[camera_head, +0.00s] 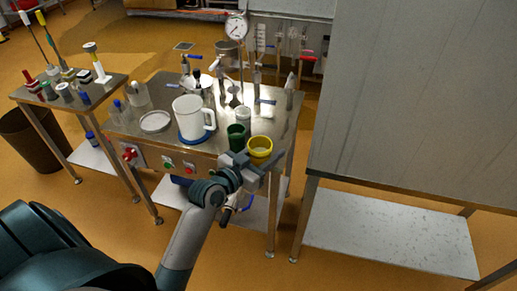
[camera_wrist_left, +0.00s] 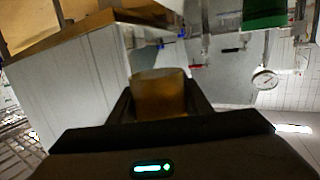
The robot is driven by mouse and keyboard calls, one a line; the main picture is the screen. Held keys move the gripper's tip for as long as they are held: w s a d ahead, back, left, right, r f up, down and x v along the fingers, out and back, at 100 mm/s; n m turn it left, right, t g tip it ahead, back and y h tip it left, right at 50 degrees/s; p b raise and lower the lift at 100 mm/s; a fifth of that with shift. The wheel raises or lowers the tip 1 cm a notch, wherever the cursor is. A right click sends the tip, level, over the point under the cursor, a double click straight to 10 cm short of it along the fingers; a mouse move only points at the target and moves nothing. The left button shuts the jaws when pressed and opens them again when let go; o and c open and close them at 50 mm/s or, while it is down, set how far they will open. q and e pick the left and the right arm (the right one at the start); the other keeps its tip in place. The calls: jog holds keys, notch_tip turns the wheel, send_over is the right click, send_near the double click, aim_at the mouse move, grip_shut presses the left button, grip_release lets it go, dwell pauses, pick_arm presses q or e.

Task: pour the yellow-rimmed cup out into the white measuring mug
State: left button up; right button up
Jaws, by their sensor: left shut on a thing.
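The yellow-rimmed cup (camera_head: 260,145) is near the front right corner of the steel table in the head view, and looks upright. My left gripper (camera_head: 248,168) is shut on it from the front. In the left wrist view the cup (camera_wrist_left: 160,93) sits between the two dark fingers; its contents cannot be made out. The white measuring mug (camera_head: 188,120) stands upright on a blue round base to the left of the cup, with its handle toward the right. My right gripper is not in view.
A green cup (camera_head: 236,138) stands between the mug and the yellow-rimmed cup, close to my gripper. A small white container (camera_head: 243,116) is behind it. Taps and a dial gauge (camera_head: 236,27) rise at the back.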

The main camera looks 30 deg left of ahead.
pick_arm(q)
jog(key=s+d+r+n+y+b, duration=0.1)
jog(key=s+d+r+n+y, duration=0.1)
jog(key=s+d+r, duration=0.3)
notch_tip(320, 180, up, 4)
jog(key=shift+d+y, duration=0.4)
jog(key=shift+d, duration=0.85)
